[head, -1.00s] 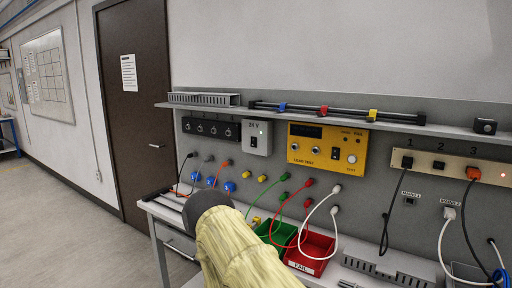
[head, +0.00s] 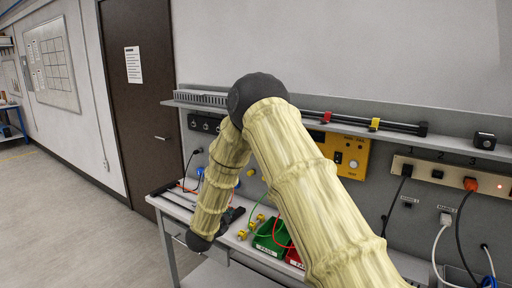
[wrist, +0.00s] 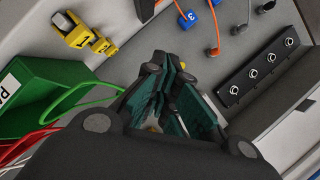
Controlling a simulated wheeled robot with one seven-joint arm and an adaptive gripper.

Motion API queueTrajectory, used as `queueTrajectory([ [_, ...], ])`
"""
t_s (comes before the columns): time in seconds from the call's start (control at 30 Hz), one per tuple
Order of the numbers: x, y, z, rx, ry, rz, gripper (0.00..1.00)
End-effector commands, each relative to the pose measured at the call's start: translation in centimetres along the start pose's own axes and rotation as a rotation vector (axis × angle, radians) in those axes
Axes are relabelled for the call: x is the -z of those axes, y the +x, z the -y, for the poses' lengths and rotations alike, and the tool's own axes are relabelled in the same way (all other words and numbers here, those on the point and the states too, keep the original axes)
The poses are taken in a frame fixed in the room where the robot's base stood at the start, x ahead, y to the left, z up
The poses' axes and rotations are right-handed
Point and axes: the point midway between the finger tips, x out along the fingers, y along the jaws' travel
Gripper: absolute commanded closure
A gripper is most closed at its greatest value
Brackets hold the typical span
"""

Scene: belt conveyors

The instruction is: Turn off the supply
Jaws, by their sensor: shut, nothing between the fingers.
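The 24 V supply is hidden behind my arm in the head view now; earlier it showed as a pale grey box with a dark switch and a green light. In the wrist view a pale box (wrist: 292,138) at the right edge, beside the black socket strip (wrist: 262,68), looks like it, mostly cut off. My gripper (wrist: 172,98) is shut and empty in the wrist view, its dark teal fingers together. It points toward the bench and panel, apart from the pale box. The switch position cannot be made out.
A green bin (head: 268,243) and a red bin (head: 294,258) stand on the bench, with cables near them. Yellow plugs (wrist: 82,34) and a blue numbered plug (wrist: 197,15) lie near my gripper. A yellow tester (head: 345,153) and outlet strip (head: 450,178) are at right.

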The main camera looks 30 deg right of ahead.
Motion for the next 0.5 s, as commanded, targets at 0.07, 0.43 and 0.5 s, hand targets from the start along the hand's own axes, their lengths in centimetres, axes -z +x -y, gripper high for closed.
queueTrajectory([
  [0.07, 4.0, 1.0, 6.8, 0.02, 0.175, -0.105, 1.0],
  [0.43, 13.5, 1.6, 18.7, 0.041, 0.602, -0.351, 1.0],
  [0.5, 13.7, 1.6, 18.9, 0.041, 0.614, -0.358, 1.0],
])
